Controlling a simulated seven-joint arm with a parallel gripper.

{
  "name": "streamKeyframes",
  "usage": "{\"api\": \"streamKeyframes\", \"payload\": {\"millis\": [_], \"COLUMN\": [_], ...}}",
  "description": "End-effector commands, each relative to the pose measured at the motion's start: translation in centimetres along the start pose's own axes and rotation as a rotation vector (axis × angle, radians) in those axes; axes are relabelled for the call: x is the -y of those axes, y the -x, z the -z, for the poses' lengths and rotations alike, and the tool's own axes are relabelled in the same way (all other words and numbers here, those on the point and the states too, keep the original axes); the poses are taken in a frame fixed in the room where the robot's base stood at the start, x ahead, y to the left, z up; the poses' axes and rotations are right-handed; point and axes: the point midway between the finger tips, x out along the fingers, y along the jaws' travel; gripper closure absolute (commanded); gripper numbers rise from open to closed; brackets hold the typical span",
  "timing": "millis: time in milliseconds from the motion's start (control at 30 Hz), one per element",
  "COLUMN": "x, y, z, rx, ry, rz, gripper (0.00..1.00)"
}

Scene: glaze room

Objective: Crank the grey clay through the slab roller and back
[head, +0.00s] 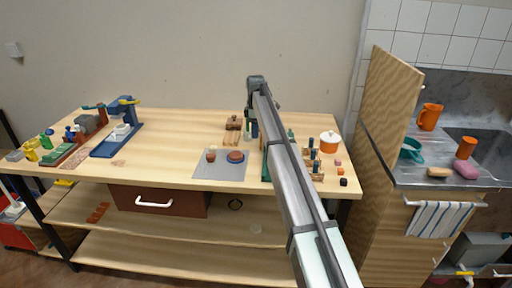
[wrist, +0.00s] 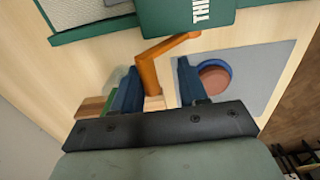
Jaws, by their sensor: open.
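The slab roller is a green machine, seen at the top of the wrist view (wrist: 186,17) with white lettering on its cover. In the head view its green side (head: 265,165) is mostly hidden behind my arm. An orange-brown bent crank (wrist: 148,72) reaches from it to between my fingers. My gripper (wrist: 157,75) is open, with one dark blue finger on each side of the crank. In the head view my gripper (head: 250,128) is low over the table and partly hidden. A pale grey textured surface (wrist: 75,12) lies in the green frame; I cannot tell clay from bed.
A grey mat (head: 213,175) holds a blue-rimmed reddish dish (head: 236,156) and a small brown pot. Several small bottles and blocks and an orange-and-white pot (head: 330,141) stand right of the roller.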

Motion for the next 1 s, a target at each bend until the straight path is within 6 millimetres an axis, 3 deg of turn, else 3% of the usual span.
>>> {"api": "streamKeyframes", "payload": {"millis": [100, 633, 1000], "x": [1.1, 1.8, 3.9], "y": [0.1, 0.0, 0.2], "z": [0.0, 0.0, 0.1], "rx": [0.001, 0.001, 0.0], "ry": [0.001, 0.002, 0.002], "rz": [0.01, 0.015, 0.018], "gripper": [0.66, 0.66, 0.66]}}
